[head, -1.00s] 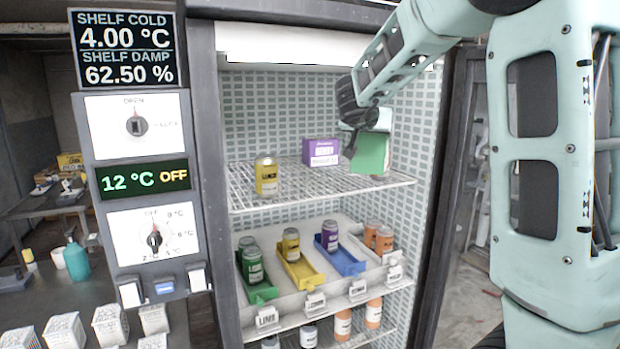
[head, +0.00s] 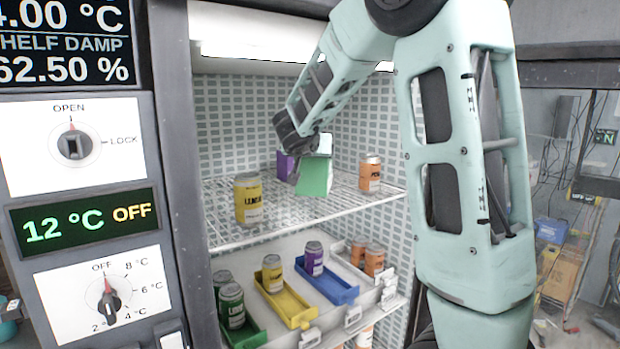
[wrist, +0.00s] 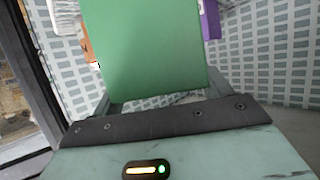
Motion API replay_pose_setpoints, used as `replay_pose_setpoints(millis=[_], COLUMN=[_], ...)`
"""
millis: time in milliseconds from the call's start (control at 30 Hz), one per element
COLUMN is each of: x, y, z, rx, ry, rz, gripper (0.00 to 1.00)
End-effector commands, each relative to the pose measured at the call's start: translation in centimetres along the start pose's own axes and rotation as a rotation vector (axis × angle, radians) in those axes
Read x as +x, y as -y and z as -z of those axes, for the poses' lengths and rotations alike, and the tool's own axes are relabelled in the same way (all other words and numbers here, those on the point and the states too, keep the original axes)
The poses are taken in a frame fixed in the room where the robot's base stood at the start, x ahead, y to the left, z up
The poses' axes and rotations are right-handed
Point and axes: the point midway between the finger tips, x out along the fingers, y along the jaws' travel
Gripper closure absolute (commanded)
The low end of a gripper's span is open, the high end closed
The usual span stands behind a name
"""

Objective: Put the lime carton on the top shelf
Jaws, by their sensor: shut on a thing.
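The green lime carton (head: 315,177) is in my gripper (head: 318,158), over the top wire shelf (head: 275,222) inside the freezer. The gripper is shut on the carton from above and behind. In the wrist view the carton (wrist: 150,50) fills the upper middle, between the fingers. I cannot tell whether its base touches the shelf. A purple carton (head: 285,166) stands just behind and left of it, partly hidden by my gripper.
A yellow can (head: 248,199) stands at the front left of the top shelf, an orange can (head: 370,173) at the right. Below, a shelf holds coloured trays with cans, such as the blue tray (head: 328,285). A control panel (head: 82,225) flanks the opening on the left.

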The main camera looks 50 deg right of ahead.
Motion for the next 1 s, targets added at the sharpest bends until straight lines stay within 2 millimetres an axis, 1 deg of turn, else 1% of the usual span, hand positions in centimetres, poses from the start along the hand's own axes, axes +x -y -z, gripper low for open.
replay_pose_setpoints(millis=[133, 300, 400, 833, 867, 900, 933, 1000], x=[0.5, 1.3, 1.7, 1.9, 1.9, 1.9, 1.9, 1.9], y=[0.0, 0.0, 0.0, 0.0, 0.0, 0.0, 0.0, 0.0], z=[-0.9, -3.0, -3.9, -4.3, -4.4, -4.4, -4.4, -4.4], rx=[0.000, -0.001, -0.001, 0.001, 0.000, 0.000, 0.000, 0.000], ry=[-0.003, -0.002, -0.003, -0.004, -0.001, -0.001, -0.001, -0.001], rz=[-0.001, -0.001, 0.000, 0.000, 0.000, 0.000, 0.000, 0.000], gripper=[0.89, 0.89, 0.89, 0.89, 0.15, 0.03, 0.01, 0.01])
